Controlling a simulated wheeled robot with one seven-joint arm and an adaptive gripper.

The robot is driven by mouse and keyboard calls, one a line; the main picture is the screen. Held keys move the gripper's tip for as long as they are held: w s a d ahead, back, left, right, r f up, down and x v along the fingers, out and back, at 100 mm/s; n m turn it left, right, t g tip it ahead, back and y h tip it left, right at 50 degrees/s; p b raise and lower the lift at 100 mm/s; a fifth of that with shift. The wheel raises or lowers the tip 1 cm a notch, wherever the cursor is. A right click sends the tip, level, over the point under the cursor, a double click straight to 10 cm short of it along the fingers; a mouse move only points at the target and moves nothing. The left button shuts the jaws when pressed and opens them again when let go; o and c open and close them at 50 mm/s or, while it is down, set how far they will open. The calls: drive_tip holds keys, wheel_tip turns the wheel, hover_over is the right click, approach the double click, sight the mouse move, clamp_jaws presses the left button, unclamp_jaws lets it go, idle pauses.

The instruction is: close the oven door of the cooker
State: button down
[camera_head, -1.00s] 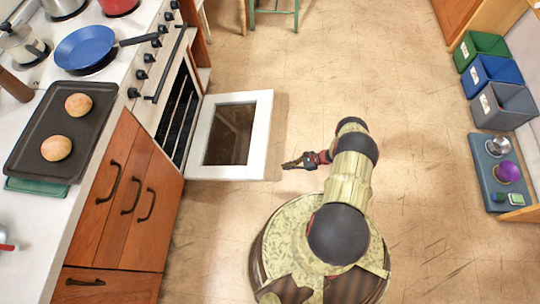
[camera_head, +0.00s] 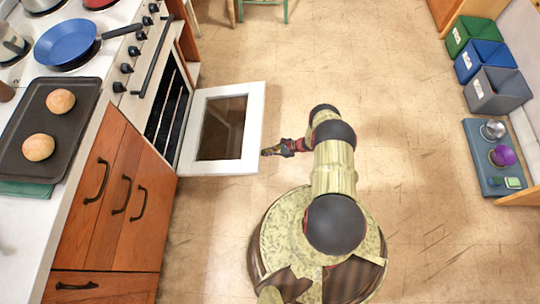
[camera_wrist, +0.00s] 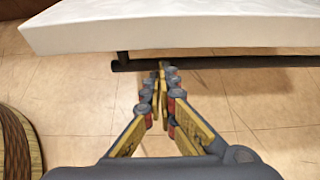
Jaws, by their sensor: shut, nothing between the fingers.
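The oven door (camera_head: 256,130) of the cooker is white with a dark glass pane (camera_head: 222,128). In the head view it hangs open and sticks out to the right of the dark oven opening (camera_head: 167,112). My gripper (camera_head: 265,152) is shut and empty, at the door's free edge near its lower right corner. In the wrist view my gripper (camera_wrist: 163,68) points at the white door edge (camera_wrist: 180,28), with a dark bar (camera_wrist: 220,62), apparently the door's handle, just past the fingertips. I cannot tell whether the fingers touch it.
Wooden cupboards (camera_head: 95,240) stand below. Several bins (camera_head: 495,92) and a blue-grey board (camera_head: 480,160) lie far right.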

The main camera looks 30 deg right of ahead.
drive_tip(key=shift+a+r, duration=0.35)
drive_tip(key=shift+r, duration=0.55)
